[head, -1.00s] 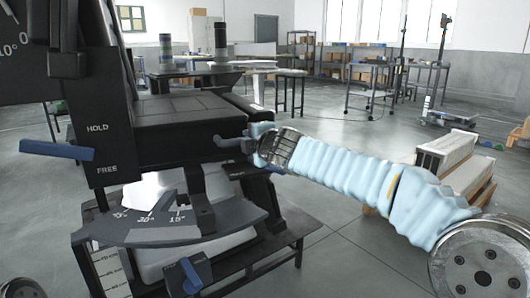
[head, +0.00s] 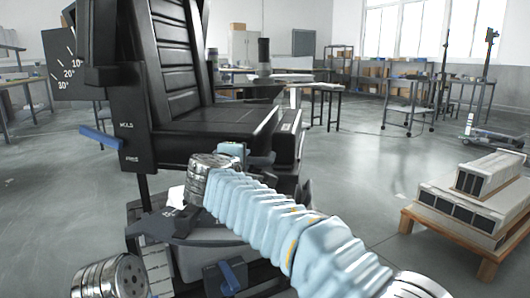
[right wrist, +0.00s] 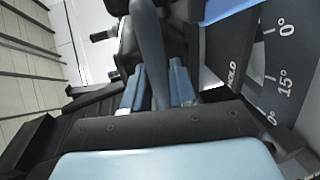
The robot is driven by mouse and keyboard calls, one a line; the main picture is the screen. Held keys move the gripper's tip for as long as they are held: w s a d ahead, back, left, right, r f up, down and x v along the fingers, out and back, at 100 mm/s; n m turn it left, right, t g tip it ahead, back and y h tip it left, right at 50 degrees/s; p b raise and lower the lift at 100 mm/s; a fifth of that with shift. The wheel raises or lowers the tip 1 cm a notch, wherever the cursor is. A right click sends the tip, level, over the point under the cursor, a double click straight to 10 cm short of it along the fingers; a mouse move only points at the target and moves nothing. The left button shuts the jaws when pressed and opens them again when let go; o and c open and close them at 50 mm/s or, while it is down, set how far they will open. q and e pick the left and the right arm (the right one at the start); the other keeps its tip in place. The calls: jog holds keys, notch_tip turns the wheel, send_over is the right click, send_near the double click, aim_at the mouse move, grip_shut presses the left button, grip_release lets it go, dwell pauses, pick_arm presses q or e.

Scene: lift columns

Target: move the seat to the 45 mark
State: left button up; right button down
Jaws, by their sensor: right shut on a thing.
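The black padded seat (head: 225,117), with its tall backrest (head: 170,45), stands on a dark fixture left of centre in the head view. A plate there shows HOLD, 0° and 15° (right wrist: 265,70). No 45 mark is legible. My left gripper is out of view.
A blue lever (head: 100,138) sits between the HOLD and FREE words on the seat's side. A blue knob (head: 228,277) is low on the fixture. A pallet with long boxes (head: 465,205) stands at right. Open floor lies between the pallet and the seat.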

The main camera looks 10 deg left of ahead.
jog(key=shift+m+h, duration=0.6)
jog(key=shift+h, duration=0.3)
jog(key=shift+s+a+f+p, duration=0.1)
jog(key=shift+s+a+p, duration=0.1)
jog(key=shift+a+p, duration=0.35)
jog(key=shift+s+a+p, duration=0.25)
jog(key=shift+a+p, duration=0.05)
jog(key=shift+a, duration=0.5)
jog(key=shift+s+a+f+p, duration=0.1)
jog(key=shift+s+a+p, duration=0.1)
jog(key=shift+a+p, duration=0.35)
jog(key=shift+a, duration=0.2)
jog(key=c, duration=1.1)
grip_release()
jog(key=shift+a, duration=0.1)
jog(key=shift+o, duration=0.2)
jog(key=shift+r, duration=0.1)
jog(key=v, duration=1.3)
jog(key=shift+s+r+b, duration=0.2)
jog(key=shift+s+b, duration=0.15)
jog(key=shift+b, duration=0.05)
